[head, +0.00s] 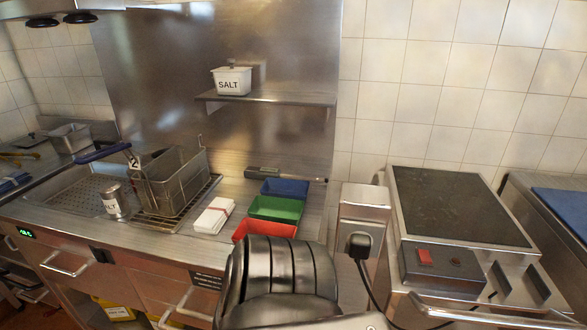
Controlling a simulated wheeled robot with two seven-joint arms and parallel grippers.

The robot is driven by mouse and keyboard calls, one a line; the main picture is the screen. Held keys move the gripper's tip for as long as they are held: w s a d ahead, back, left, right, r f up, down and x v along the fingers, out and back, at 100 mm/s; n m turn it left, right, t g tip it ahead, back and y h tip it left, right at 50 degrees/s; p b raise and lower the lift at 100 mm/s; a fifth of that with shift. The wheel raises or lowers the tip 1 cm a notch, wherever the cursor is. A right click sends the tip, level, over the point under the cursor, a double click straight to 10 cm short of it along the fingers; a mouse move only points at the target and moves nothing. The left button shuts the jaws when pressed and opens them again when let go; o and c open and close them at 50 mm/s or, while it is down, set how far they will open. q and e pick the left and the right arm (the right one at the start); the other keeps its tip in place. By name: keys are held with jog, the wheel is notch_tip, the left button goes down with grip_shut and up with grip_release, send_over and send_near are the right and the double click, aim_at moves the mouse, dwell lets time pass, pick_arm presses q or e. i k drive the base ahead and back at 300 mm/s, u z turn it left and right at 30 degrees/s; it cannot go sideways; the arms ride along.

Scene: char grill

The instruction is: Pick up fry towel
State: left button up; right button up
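Neither of my grippers shows in the head view. A dark ribbed part, likely of my own arm, rises at the bottom centre in front of the red tray and hides some of the counter's front edge.
A wire fry basket (175,182) and a salt shaker (114,201) stand left of the cloth. Blue (284,188), green (275,208) and red (263,230) trays stand right of it. A steel shelf (270,97) holds a salt tub (232,81). A flat-topped appliance (455,205) stands right.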

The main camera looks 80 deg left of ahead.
aim_at(212, 221)
jog(key=z, duration=0.05)
jog(key=i, duration=0.45)
jog(key=u, duration=2.35)
